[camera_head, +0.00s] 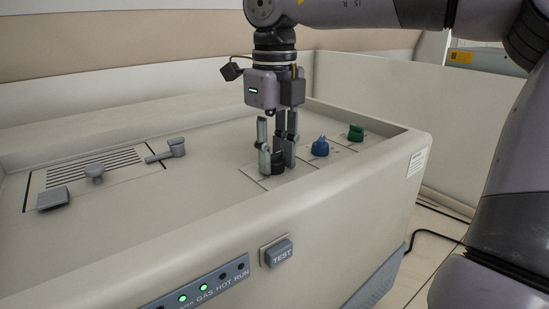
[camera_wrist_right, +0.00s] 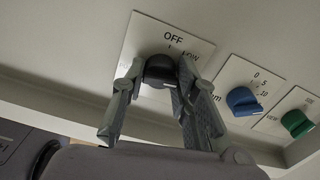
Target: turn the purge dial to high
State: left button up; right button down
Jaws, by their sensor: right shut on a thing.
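The black dial (camera_head: 278,163) sits on a pale label plate on top of the beige machine. In the right wrist view the same black dial (camera_wrist_right: 160,70) shows below the printed word OFF, with partly covered lettering to its right. I take it to be the purge dial; its name is not readable. My right gripper (camera_head: 277,160) points down from above with its fingers on both sides of the dial, shut on it. In the right wrist view the gripper (camera_wrist_right: 157,85) hides part of the plate and the dial's pointer. My left gripper is not in view.
A blue knob (camera_head: 320,147) and a green knob (camera_head: 356,132) stand on plates to the right of the black dial. A TEST button (camera_head: 279,253) and lit indicators are on the front. A grey lever (camera_head: 168,151) and vent grille (camera_head: 95,168) lie left.

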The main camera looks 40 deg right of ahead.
aim_at(274, 154)
jog(key=shift+m, duration=0.7)
jog(key=shift+r, duration=0.1)
jog(key=c, duration=1.2)
grip_release()
jog(key=shift+c, duration=0.2)
notch_tip(274, 154, up, 12)
